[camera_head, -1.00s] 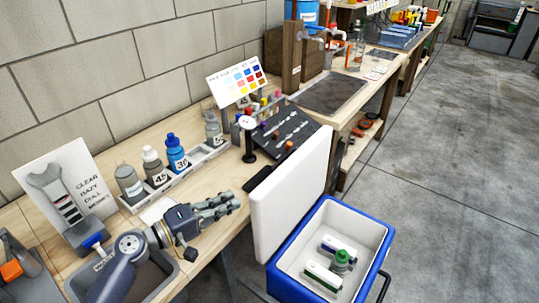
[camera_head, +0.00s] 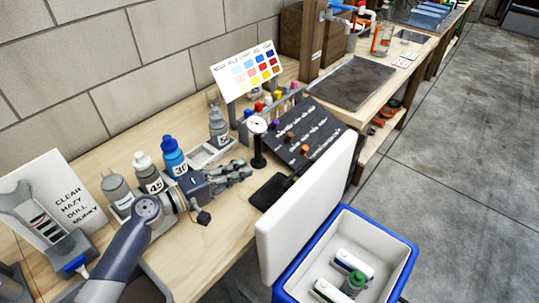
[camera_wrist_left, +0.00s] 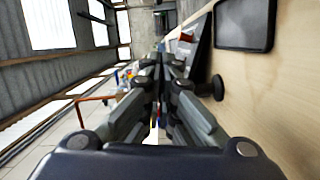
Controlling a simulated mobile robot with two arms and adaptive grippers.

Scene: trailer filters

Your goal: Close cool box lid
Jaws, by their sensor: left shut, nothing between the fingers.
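The cool box (camera_head: 408,262) is blue with a white inside and stands at the lower right, beside the bench. Its white lid (camera_head: 305,205) stands open and upright on the box's left side. Inside are white packs (camera_head: 357,264) and a green-capped bottle (camera_head: 353,284). My left gripper (camera_head: 248,170) is shut and empty over the bench, left of the lid and apart from it. Its closed fingers also show in the left wrist view (camera_wrist_left: 160,72). My right gripper is not in view.
Bottles (camera_head: 174,156) stand in a rack just behind my left gripper. A small gauge on a stand (camera_head: 258,142), a black panel (camera_head: 300,132) and a colour chart (camera_head: 247,70) are near the fingers. Open floor (camera_head: 470,170) lies right of the box.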

